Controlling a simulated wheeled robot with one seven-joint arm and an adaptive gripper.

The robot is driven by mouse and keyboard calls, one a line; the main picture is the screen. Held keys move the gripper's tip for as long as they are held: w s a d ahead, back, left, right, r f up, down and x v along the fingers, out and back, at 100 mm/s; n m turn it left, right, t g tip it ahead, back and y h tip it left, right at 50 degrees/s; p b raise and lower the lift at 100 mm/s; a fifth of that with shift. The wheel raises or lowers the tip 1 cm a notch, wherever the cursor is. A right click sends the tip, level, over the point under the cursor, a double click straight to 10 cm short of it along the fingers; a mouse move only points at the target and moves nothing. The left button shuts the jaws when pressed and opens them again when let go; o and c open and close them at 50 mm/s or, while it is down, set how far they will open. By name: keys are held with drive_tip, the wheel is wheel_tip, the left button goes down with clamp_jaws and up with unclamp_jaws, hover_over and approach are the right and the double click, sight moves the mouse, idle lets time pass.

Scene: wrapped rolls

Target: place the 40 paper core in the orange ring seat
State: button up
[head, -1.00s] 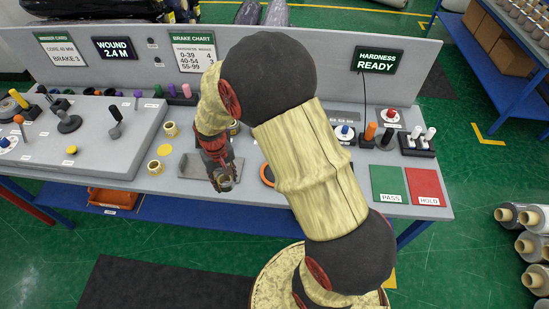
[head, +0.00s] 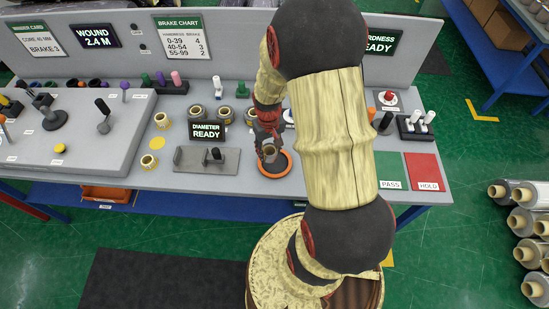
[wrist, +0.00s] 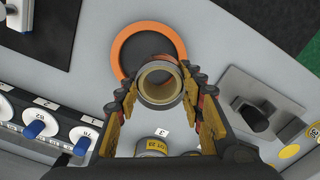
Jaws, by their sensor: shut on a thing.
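In the wrist view the orange ring (wrist: 122,48) has a dark middle and lies just beyond the core. The core overlaps the ring's near edge there and looks to be above it; the exact gap cannot be told. The core's "40" marking is not readable.
A grey gauge plate (head: 188,163) with a small black post lies to the left, behind it a "DIAMETER READY" display (head: 206,130). Several other cores stand around, one loose at the left (head: 148,161). Green (head: 391,168) and red (head: 424,170) pads lie right.

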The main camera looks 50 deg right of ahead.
sight(275, 163)
drive_tip(key=shift+s+d+f, duration=0.25)
drive_tip(key=shift+d+f, duration=0.2)
drive_tip(key=shift+f, duration=0.15)
drive_tip(key=shift+s+d+f, duration=0.2)
drive_tip(key=shift+d+f, duration=0.2)
drive_tip(key=shift+f, duration=0.2)
drive_tip(key=shift+f+b, duration=0.5)
drive_tip(key=shift+f, duration=0.95)
drive_tip(key=shift+f, duration=0.15)
drive_tip(key=o, duration=1.2)
drive_tip(key=shift+c, duration=0.2)
